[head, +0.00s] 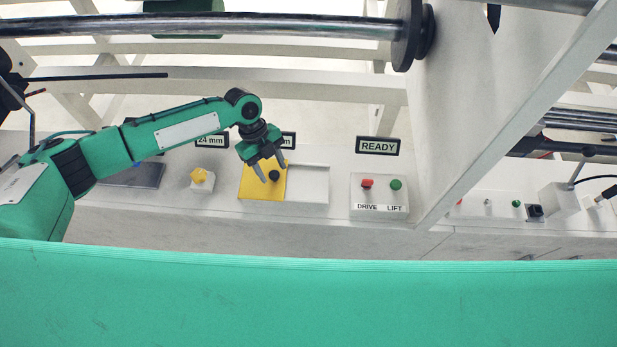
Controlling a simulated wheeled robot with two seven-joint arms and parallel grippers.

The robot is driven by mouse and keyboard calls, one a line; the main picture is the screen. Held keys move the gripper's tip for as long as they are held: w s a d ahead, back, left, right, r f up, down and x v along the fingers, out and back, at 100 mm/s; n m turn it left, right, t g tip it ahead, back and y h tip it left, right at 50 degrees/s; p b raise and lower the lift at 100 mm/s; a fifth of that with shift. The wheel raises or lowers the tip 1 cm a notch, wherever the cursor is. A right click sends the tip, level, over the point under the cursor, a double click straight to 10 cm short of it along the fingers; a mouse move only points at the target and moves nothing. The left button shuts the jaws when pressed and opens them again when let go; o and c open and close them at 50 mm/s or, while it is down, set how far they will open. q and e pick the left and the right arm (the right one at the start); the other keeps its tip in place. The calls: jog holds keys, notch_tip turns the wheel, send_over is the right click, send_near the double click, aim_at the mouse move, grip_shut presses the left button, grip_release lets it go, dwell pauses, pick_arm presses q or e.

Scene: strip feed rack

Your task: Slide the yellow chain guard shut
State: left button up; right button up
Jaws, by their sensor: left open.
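The yellow chain guard (250,183) is a flat panel with a dark round knob (274,175). It covers the left part of a pale recessed frame (309,184); the right part of that frame is uncovered. My left gripper (268,173) comes down over the guard from above, its fingers open around or just in front of the knob. I cannot tell whether the fingers touch the knob. My right gripper is not in view.
A control box (379,211) with a red DRIVE switch and green LIFT button stands to the right, below a READY sign (377,146). A yellow knob (202,180) sits left of the guard. A diagonal white beam (520,110) and a steel roller (200,26) bound the space.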

pick_arm(q)
jog(key=p+v, duration=0.2)
jog(key=v, duration=0.3)
jog(key=shift+r+p, duration=0.2)
jog(key=shift+p, duration=0.15)
